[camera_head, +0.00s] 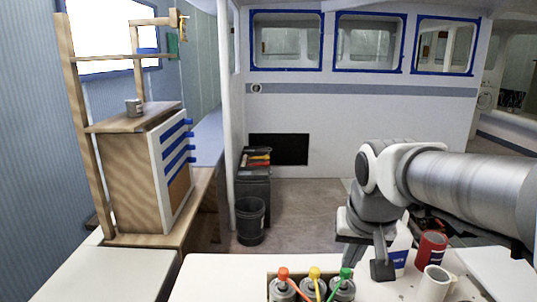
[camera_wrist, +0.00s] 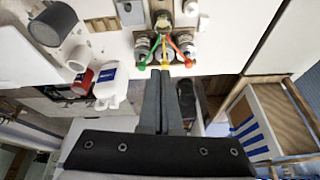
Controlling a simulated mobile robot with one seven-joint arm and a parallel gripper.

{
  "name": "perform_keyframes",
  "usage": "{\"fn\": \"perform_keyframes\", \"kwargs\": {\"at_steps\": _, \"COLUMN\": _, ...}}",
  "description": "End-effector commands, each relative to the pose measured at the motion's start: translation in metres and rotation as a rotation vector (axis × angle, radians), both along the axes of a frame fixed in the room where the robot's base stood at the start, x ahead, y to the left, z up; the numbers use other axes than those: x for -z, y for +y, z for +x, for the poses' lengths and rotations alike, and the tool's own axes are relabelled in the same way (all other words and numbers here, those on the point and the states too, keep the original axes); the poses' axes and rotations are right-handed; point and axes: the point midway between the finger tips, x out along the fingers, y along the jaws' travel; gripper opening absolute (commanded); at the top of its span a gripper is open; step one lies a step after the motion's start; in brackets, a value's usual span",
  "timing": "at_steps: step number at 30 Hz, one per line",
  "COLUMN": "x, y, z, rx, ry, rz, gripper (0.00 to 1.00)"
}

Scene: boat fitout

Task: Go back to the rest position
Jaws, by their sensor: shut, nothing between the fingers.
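My gripper (camera_head: 349,262) hangs above the white worktop (camera_head: 215,275), at the lower right of the head view, with its fingers pointing down. In the wrist view my gripper (camera_wrist: 161,78) shows its dark fingers together, with nothing between them. Three bottles with red, yellow and green spouts (camera_head: 314,289) stand in a holder in front of it. They also show just beyond the fingertips in the wrist view (camera_wrist: 165,48). My arm reaches in from the right of the head view.
A red can (camera_head: 432,250), a white mug (camera_head: 434,284) and a white bottle with a blue label (camera_head: 398,257) stand right of my gripper. A wooden shelf unit (camera_head: 135,190) is at the left. A black bin (camera_head: 250,221) stands on the floor, which is open in the middle.

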Motion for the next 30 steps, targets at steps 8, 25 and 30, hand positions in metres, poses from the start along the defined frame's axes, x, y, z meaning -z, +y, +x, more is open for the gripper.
{"fn": "perform_keyframes", "kwargs": {"at_steps": 8, "x": 0.001, "y": 0.002, "z": -0.079, "rx": -0.098, "ry": -0.066, "rz": -0.027, "gripper": 0.0}}
{"fn": "perform_keyframes", "kwargs": {"at_steps": 25, "x": 0.015, "y": 0.003, "z": -0.122, "rx": -0.162, "ry": -0.1, "rz": -0.05, "gripper": 0.0}}
{"fn": "perform_keyframes", "kwargs": {"at_steps": 30, "x": 0.015, "y": 0.003, "z": -0.122, "rx": -0.162, "ry": -0.1, "rz": -0.05, "gripper": 0.0}}
